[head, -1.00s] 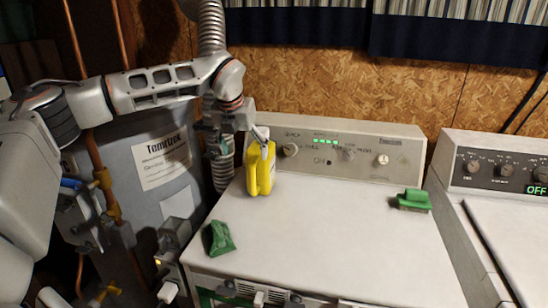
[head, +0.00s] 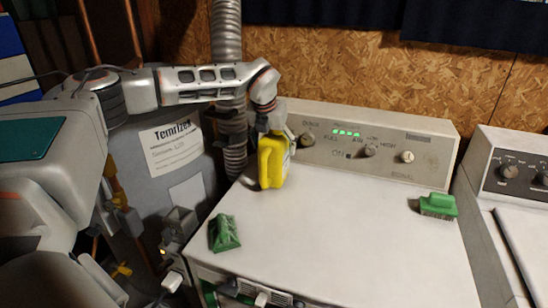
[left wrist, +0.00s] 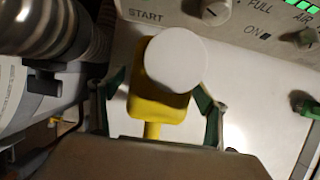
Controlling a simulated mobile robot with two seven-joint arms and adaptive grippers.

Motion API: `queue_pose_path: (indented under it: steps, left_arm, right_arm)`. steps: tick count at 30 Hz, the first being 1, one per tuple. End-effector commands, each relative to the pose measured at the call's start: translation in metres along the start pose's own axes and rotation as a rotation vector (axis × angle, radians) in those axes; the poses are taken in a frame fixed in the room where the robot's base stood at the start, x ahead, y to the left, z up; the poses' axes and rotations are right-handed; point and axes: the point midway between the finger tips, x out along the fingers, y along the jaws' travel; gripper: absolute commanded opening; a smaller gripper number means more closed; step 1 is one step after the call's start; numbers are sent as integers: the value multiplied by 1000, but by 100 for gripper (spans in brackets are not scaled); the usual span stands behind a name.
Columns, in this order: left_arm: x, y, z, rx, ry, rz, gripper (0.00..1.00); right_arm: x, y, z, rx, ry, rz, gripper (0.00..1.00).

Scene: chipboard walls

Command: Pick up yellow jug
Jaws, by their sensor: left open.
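The yellow jug (head: 272,163) stands upright at the back left of the white machine top (head: 330,220). My left gripper (head: 268,122) is right over the jug's top and hides its cap in the head view. In the left wrist view the jug's round white cap (left wrist: 176,66) and yellow body (left wrist: 150,108) show between the fingers of my open left gripper (left wrist: 160,112). One finger is on each side of the jug. I cannot tell whether either finger touches it.
A green brush (head: 437,206) lies at the right of the machine top, and a green bag-like item (head: 224,234) at the front left. The control panel (head: 360,148) rises just behind the jug. A ribbed duct (head: 228,60) stands behind my arm. The middle of the top is clear.

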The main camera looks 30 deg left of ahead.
Motion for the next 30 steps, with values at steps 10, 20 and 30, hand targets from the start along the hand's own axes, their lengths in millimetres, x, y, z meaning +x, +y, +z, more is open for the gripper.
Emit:
queue_pose_path:
  steps: [10,20,30]
  left_arm:
    - [9,0,0,0,0,0,75]
    - [7,0,2,0,-6,-2,5]
    - [-3,-1,7,0,-8,-2,5]
  right_arm:
    - [1,6,4,2,-9,11,40]
    - [1,2,3,3,-7,6,40]
    - [1,0,3,4,-6,3,40]
